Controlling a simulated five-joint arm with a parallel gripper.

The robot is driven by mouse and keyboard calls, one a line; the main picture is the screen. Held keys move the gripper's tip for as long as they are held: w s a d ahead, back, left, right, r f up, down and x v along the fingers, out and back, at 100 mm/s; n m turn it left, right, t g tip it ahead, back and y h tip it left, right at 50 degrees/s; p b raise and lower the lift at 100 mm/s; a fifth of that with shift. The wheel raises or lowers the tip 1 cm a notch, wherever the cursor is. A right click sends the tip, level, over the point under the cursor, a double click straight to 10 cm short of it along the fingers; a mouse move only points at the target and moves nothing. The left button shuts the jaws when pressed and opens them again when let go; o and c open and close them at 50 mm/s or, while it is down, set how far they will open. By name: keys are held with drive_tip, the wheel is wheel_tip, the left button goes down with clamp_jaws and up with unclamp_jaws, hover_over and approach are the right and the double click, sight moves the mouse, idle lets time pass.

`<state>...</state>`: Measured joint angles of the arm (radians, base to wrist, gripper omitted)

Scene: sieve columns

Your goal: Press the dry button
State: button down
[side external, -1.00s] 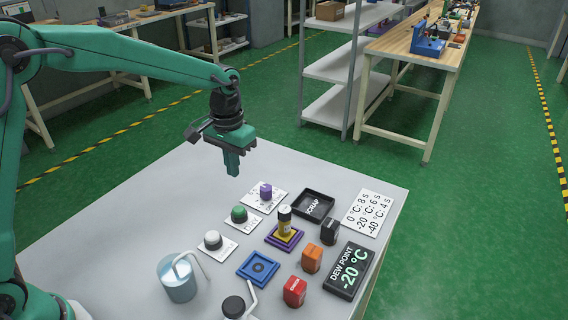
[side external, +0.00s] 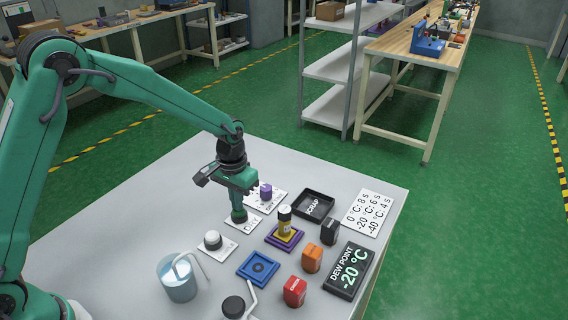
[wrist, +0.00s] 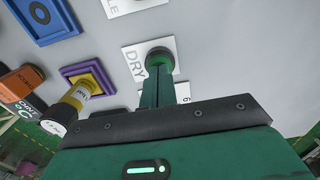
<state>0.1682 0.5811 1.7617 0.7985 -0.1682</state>
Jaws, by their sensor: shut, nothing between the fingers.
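The dry button is a green round cap on a white plate lettered DRY (side external: 252,226). My gripper (side external: 238,214) is shut and points straight down at it, with the fingertips at the top of the cap. In the side view the fingers hide most of the cap. In the wrist view the green cap (wrist: 159,58) shows just beyond the tips of my shut fingers (wrist: 160,78). The fingertips look touching or nearly so; I cannot tell whether the cap is pushed down.
A white button (side external: 212,240) and a purple button (side external: 265,190) flank it. A yellow-and-black column (side external: 285,222) stands on a purple base to the right. A beaker (side external: 178,280), blue base (side external: 258,268), scrap tray (side external: 313,205), colored blocks and dew point display (side external: 349,270) reading -20 °C stand around.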

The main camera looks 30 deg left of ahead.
drive_tip(key=shift+s+f, duration=0.1)
drive_tip(key=shift+f, duration=1.15)
drive_tip(key=shift+r, duration=0.15)
wheel_tip(320, 180, up, 15)
drive_tip(key=shift+w, duration=0.35)
idle(0.5)
drive_tip(key=s+a+r+t, duration=0.3)
drive_tip(key=s+a+r, duration=0.2)
drive_tip(key=s+r, duration=0.55)
drive_tip(key=s+a+f+t, duration=0.1)
drive_tip(key=s, duration=0.6)
drive_tip(key=s+a+f+t, duration=0.1)
drive_tip(key=s+a, duration=0.1)
drive_tip(key=s, duration=0.5)
drive_tip(key=shift+s+f+t, duration=0.2)
drive_tip(key=shift+f+t, duration=0.05)
drive_tip(key=shift+t, duration=0.05)
